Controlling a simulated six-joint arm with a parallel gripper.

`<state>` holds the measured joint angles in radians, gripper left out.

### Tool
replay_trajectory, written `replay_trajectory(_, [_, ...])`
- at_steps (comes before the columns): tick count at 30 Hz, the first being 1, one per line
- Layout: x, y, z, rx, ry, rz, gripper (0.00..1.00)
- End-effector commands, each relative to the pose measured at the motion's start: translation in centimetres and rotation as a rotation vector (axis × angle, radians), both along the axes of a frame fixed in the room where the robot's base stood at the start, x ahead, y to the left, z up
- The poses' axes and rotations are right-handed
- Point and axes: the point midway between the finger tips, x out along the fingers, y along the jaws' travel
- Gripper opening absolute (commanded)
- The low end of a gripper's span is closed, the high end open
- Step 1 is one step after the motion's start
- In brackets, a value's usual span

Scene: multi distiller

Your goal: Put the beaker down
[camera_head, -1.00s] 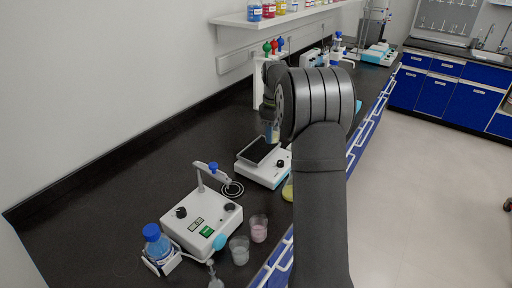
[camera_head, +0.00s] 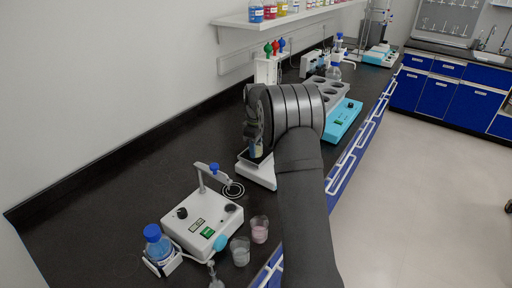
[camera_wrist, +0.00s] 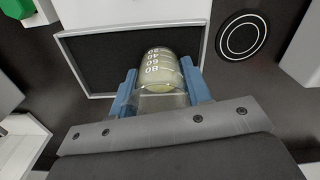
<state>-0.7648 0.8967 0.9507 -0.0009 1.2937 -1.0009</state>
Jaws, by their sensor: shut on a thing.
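My gripper (camera_wrist: 160,88) has its blue fingers shut on either side of a glass beaker (camera_wrist: 158,68) with white volume marks and some pale yellowish liquid. In the wrist view, the beaker shows over the black top plate (camera_wrist: 100,62) of a white bench device. I cannot tell whether its base touches the plate. In the head view, my gripper (camera_head: 253,149) is over that white device (camera_head: 258,172), and my arm hides most of the plate and beaker.
Two small beakers, one pink (camera_head: 259,230) and one greyish (camera_head: 240,251), stand near the front edge. A white device with a stand (camera_head: 202,219) and a blue-capped bottle (camera_head: 157,244) are nearby. A teal-based rack device (camera_head: 343,121) stands farther back. The counter's left side is clear.

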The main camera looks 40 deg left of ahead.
Motion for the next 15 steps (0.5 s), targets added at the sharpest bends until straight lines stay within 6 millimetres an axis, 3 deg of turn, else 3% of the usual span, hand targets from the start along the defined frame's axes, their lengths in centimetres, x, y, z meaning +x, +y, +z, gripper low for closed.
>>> replay_trajectory(4, [0.0,-0.01,-0.38,0.0,0.0,0.0,0.2])
replay_trajectory(5, [0.0,-0.01,-0.34,0.0,0.0,0.0,0.5])
replay_trajectory(7, [0.0,-0.01,-0.32,0.0,0.0,0.0,0.64])
replay_trajectory(15, [0.0,-0.01,-0.28,0.0,0.0,0.0,0.66])
